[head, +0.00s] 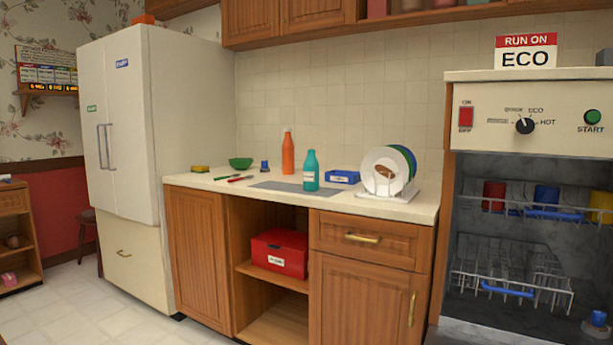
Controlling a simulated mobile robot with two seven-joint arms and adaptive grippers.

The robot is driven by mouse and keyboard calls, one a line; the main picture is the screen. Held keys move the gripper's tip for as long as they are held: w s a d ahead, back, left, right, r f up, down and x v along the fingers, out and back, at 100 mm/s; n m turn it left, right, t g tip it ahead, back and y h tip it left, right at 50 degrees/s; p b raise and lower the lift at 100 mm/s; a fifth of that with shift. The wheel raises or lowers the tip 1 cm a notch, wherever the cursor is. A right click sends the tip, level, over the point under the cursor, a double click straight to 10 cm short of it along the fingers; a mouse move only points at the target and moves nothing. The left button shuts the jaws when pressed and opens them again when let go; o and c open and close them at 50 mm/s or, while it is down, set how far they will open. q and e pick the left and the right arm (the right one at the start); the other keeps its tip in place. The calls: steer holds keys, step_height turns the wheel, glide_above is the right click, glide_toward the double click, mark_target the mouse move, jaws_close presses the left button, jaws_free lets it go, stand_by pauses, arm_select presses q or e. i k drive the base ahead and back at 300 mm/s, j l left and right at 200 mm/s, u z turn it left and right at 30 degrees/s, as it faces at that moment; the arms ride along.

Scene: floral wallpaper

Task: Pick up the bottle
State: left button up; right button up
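Two bottles stand upright on the counter (400,207) in the head view. An orange bottle (288,154) stands toward the back, near the tiled wall. A teal bottle (311,172) stands closer to the front, at the right part of a grey mat (275,187). Which of them the task means cannot be told from the picture. Neither of my grippers shows in the view.
A green bowl (240,163), a yellow sponge (200,169), a blue box (342,177) and a rack with plates (392,194) share the counter. A red box (280,253) sits on the shelf below. An open dishwasher (530,250) stands right, a fridge (175,130) left.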

mark_target(312, 166)
steer(key=i+j, duration=0.3)
steer(key=j, duration=0.15)
steer(key=i+j, duration=0.3)
steer(key=j, duration=0.15)
steer(key=i+j, duration=0.35)
steer(key=j, duration=0.15)
